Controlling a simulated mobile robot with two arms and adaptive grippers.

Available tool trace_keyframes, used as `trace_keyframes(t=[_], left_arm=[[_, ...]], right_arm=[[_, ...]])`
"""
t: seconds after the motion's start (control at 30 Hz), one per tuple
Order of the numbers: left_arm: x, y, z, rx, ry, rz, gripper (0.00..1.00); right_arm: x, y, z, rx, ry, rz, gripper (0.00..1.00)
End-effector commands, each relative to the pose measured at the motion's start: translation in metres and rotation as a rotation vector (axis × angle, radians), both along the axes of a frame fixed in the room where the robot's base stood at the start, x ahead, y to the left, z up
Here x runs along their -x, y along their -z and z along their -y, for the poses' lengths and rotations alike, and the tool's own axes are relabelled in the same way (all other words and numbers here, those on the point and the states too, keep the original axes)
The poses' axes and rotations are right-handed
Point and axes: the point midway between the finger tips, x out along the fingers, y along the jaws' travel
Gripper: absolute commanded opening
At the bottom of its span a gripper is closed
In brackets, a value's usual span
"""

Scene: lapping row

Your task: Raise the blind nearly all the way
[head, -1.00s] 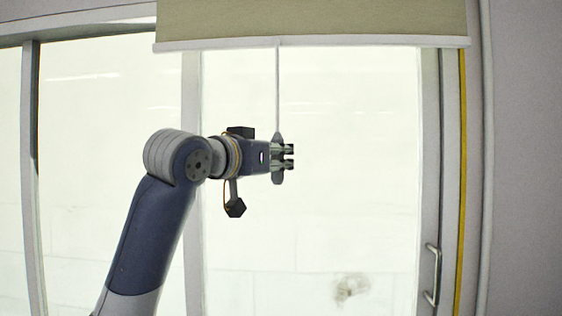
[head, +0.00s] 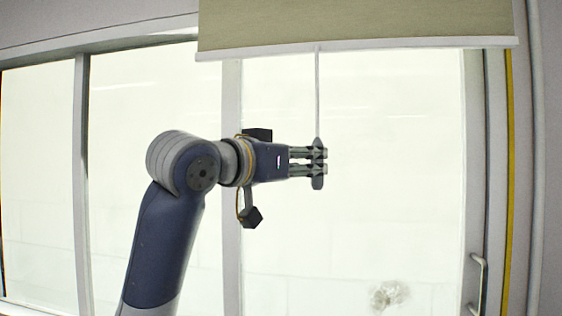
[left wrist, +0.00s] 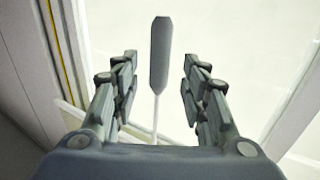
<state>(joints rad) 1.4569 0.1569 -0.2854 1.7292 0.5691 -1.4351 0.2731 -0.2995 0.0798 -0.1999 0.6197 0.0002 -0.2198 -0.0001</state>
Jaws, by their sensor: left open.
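The pale green blind (head: 355,22) hangs at the top of the window, with a white bottom bar (head: 400,43). A thin cord (head: 318,95) hangs from the bar to a grey, flat pull handle (head: 318,184). My left gripper (head: 322,161) comes from the left at the handle's height, and its fingers overlap the handle in the head view. In the left wrist view the handle (left wrist: 160,55) shows between the two open fingers (left wrist: 160,62), apart from both. How deep it lies between them is hard to tell. My right gripper is not in view.
Behind stands a bright glazed wall with grey frame posts (head: 82,180). A door handle (head: 478,280) is at the lower right, near a yellow strip (head: 508,180) and a pale pipe (head: 536,160). The space around the gripper looks clear.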

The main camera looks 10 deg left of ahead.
Motion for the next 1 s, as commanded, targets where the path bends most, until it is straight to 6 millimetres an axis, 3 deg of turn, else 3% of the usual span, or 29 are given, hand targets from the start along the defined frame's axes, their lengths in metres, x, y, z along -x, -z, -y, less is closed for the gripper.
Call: trace_keyframes(t=[0.2, 0.4, 1.0], left_arm=[[0.039, -0.001, -0.021, 0.0, -0.001, 0.003, 0.41], [0.059, -0.001, -0.031, 0.001, 0.0, 0.002, 0.41], [0.059, 0.006, -0.033, 0.0, -0.002, -0.009, 0.41]], right_arm=[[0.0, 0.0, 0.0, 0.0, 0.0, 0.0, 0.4], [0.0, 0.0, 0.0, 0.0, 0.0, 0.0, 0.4], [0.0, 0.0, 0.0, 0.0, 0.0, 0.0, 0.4]])
